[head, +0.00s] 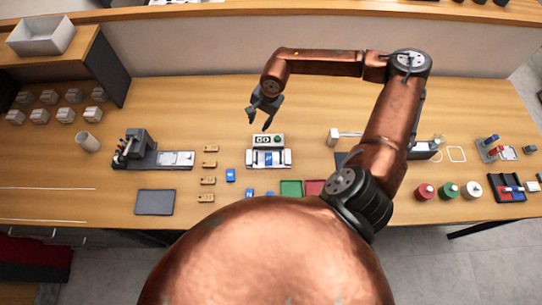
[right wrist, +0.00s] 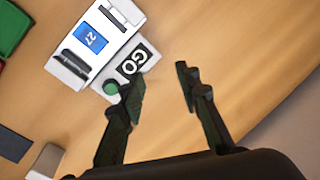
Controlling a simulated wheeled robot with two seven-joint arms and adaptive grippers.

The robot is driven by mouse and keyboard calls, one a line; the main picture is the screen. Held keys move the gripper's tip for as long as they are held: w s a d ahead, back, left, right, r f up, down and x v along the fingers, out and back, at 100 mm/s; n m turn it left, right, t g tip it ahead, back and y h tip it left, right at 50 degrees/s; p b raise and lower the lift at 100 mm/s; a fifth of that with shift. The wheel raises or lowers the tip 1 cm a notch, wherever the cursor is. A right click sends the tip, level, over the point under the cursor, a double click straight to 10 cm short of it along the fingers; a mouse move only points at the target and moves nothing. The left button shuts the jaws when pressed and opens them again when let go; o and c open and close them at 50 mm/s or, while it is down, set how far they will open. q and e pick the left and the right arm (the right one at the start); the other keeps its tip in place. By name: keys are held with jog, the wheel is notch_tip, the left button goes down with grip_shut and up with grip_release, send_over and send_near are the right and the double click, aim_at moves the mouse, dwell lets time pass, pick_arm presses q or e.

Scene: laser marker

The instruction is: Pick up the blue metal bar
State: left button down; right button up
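A blue piece marked 27 sits in the white device (head: 284,159); this blue piece (right wrist: 91,39) shows clearly in the right wrist view. Small blue blocks (head: 230,175) lie to the left of the device, one nearer the front. Small blue and red pieces (head: 491,139) also lie at the far right. I cannot tell for sure which one is the metal bar. My right gripper (head: 259,121) is open and empty, above and behind the device. My left gripper is not in view.
Green (head: 291,188) and red (head: 315,187) trays lie in front. A black machine (head: 138,150) stands at left, round containers (head: 448,190) at right.

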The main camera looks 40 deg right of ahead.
aim_at(269, 158)
jog(key=s+a+n, duration=0.1)
jog(key=s, duration=0.2)
jog(key=s+a+f+n+g, duration=0.1)
jog(key=s+n, duration=0.1)
jog(key=s+a+n+g+h+p, duration=0.1)
jog(key=s+n, duration=0.1)
jog(key=s, duration=0.1)
jog(key=shift+s+a+f, duration=0.3)
jog(key=f, duration=0.2)
jog(key=shift+s+f+n, duration=0.25)
jog(key=shift+f+n, duration=0.05)
jog(key=shift+n, duration=0.1)
jog(key=f, duration=0.1)
jog(key=f+p, duration=0.1)
jog(key=f, duration=0.2)
jog(key=shift+s+f, duration=0.25)
jog(key=shift+f, duration=0.45)
jog(key=shift+c, duration=0.5)
grip_shut()
